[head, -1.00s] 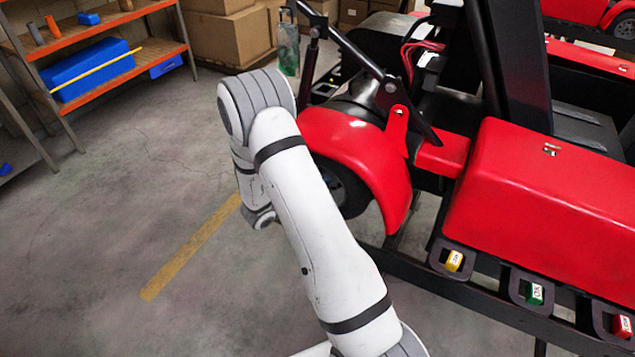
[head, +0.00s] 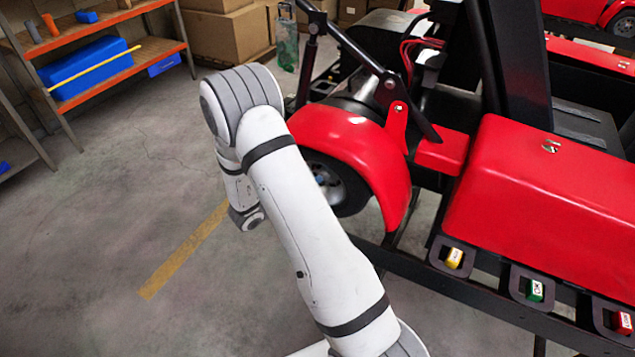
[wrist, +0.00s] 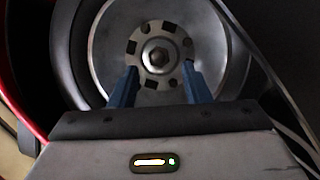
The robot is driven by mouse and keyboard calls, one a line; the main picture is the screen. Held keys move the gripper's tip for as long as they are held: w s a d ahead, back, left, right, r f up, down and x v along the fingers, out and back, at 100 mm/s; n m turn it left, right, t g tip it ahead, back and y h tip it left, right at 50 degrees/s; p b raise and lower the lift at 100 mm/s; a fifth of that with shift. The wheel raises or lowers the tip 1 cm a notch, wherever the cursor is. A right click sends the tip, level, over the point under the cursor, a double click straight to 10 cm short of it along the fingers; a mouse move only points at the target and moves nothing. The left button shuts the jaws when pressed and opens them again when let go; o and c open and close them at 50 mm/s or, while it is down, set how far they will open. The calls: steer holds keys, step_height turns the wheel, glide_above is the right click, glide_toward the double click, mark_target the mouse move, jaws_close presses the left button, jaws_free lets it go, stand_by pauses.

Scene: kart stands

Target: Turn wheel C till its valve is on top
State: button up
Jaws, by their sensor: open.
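A kart wheel (head: 352,188) with a dark tyre and grey rim shows under the red front fender (head: 365,145), partly hidden by my arm in the head view. In the wrist view the wheel's grey rim (wrist: 90,50) and its slotted round hub with a centre nut (wrist: 158,56) fill the upper middle. My gripper (wrist: 161,76) is open, its two blue fingers apart over the lower part of the hub, with nothing held between them. I cannot tell whether they touch the wheel. I make out no valve and no letter C. In the head view the fingers are hidden.
The kart stand's dark rail carries holders with yellow (head: 454,258), green (head: 535,290) and red (head: 625,322) tagged pieces. A red body panel (head: 540,200) lies right of the fender. An orange shelf (head: 120,60) stands back left. The floor left of my arm is clear.

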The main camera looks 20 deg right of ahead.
steer(key=v, duration=0.5)
steer(key=shift+b, duration=0.35)
